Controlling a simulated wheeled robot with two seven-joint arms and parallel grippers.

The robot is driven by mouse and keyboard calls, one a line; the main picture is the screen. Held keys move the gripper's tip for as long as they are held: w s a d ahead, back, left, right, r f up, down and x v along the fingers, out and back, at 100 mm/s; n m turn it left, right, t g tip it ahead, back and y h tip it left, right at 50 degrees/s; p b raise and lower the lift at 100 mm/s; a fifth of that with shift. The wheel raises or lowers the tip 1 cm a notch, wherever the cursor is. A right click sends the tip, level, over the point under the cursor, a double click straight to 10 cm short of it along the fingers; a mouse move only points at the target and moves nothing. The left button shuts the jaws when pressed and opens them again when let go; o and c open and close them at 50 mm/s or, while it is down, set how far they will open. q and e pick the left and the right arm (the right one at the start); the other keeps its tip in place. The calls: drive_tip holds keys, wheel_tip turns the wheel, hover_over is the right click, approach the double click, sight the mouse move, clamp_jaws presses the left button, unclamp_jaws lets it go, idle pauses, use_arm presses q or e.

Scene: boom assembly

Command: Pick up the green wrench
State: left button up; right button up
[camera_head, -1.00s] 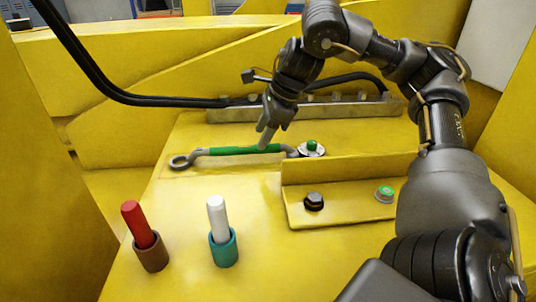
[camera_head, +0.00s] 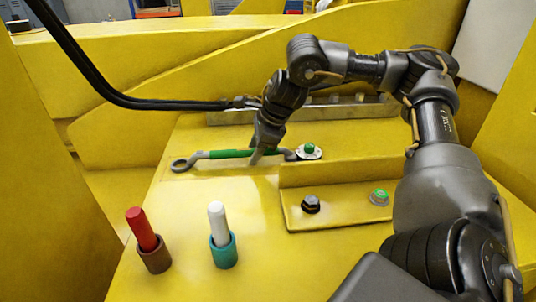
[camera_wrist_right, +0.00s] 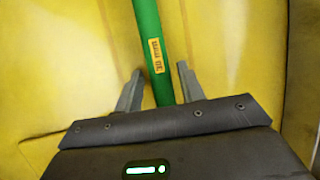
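The green wrench (camera_head: 230,154) lies on the yellow surface, with a grey ring end at the left and its right end near a green-topped bolt. My right gripper (camera_head: 257,158) is at the right part of its green handle, pointing down. In the right wrist view the green handle (camera_wrist_right: 150,45), marked "30 mm", runs between the two fingers of my right gripper (camera_wrist_right: 158,84). The fingers stand apart, with a gap visible on each side of the handle. My left gripper is not in view.
A green-topped bolt (camera_head: 309,151) stands by the wrench's right end. A yellow bracket (camera_head: 340,213) holds a black bolt (camera_head: 311,204) and a green-ringed bolt (camera_head: 379,197). Red (camera_head: 141,230) and white (camera_head: 218,222) pegs stand in holders in front. Black hoses (camera_head: 120,97) run behind.

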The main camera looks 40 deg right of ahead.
sight(247, 149)
clamp_jaws()
drive_tip(key=shift+r, duration=0.1)
drive_tip(key=shift+w+r, duration=0.1)
drive_tip(key=shift+r+b, duration=0.5)
drive_tip(key=shift+b, duration=0.15)
drive_tip(key=r, duration=0.1)
drive_tip(key=r+b, duration=0.1)
drive_tip(key=shift+s+a+r, duration=0.3)
drive_tip(key=shift+a+r, duration=0.05)
drive_tip(key=shift+r, duration=0.05)
drive_tip(key=s+a+r+b, duration=0.3)
drive_tip(key=s+a+r, duration=0.6)
drive_tip(key=shift+a, duration=0.2)
